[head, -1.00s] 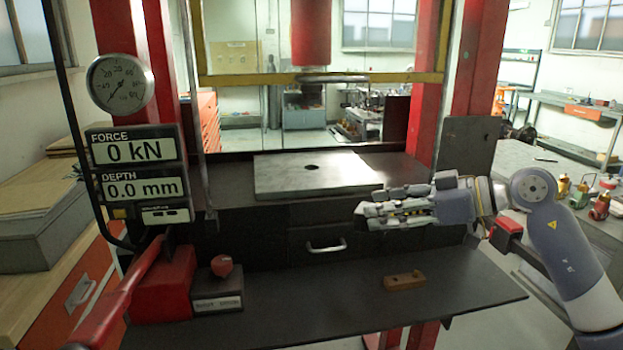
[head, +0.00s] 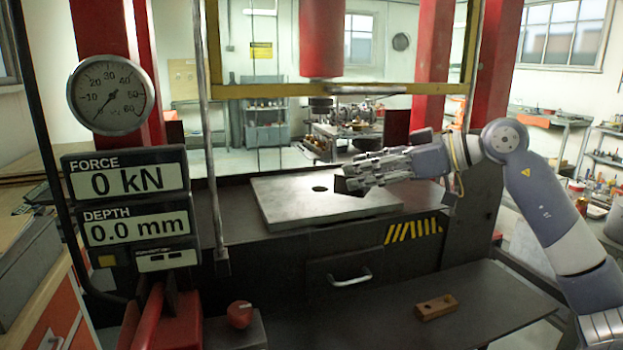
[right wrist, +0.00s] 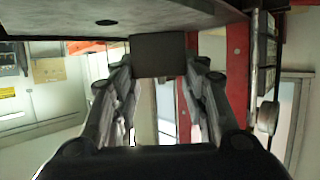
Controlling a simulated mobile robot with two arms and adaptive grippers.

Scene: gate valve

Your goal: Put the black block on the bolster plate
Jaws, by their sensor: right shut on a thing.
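The bolster plate (head: 285,207) is a flat grey plate with a dark hole, lying on the press bed in the head view. Part of it also shows along the top of the right wrist view (right wrist: 160,10). My right gripper (head: 356,178) is shut on the black block (head: 347,186), by the plate's right part. The block also shows between the fingertips in the right wrist view (right wrist: 158,55). I cannot tell its exact height over the plate; in the wrist view it looks close to the plate's edge. My left gripper is not in view.
A brown block with holes (head: 436,307) lies on the front shelf (head: 380,325). The red ram (head: 321,40) hangs above the plate. A yellow crossbar (head: 290,91) spans behind. The gauge (head: 110,95) and readouts stand left. The plate's left and middle are clear.

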